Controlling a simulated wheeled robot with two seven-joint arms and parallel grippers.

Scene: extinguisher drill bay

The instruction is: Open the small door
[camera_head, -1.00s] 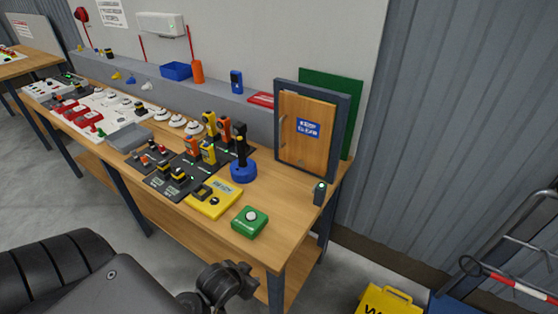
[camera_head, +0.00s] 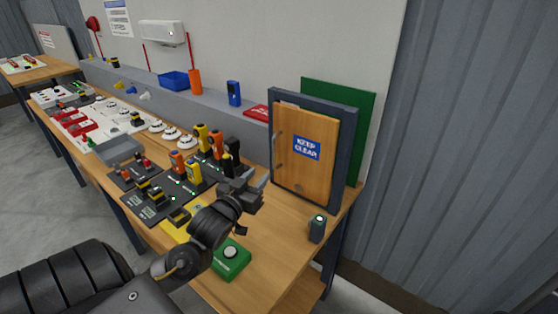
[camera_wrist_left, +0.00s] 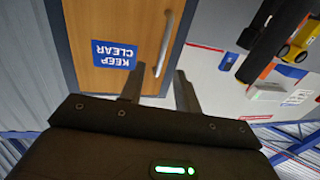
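The small door (camera_head: 302,178) is a wooden panel in a dark grey frame (camera_head: 352,150) at the bench's right end. It carries a blue "KEEP CLEAR" sign (camera_head: 307,147) and looks shut. Its silver bar handle (camera_head: 277,150) is on the panel's left side. In the left wrist view, which is upside down, the handle (camera_wrist_left: 163,45) stands just beyond the fingertips. My left gripper (camera_head: 252,193) is in front of the door, to the left and lower than the handle. Its two fingers (camera_wrist_left: 157,88) are apart with nothing between them. My right gripper is out of view.
A green box with a white button (camera_head: 231,258) and a yellow box (camera_head: 176,226) lie under my left arm. A small dark device with a green light (camera_head: 317,229) stands before the door's right side. Several handheld devices (camera_head: 193,165) stand left of the gripper.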

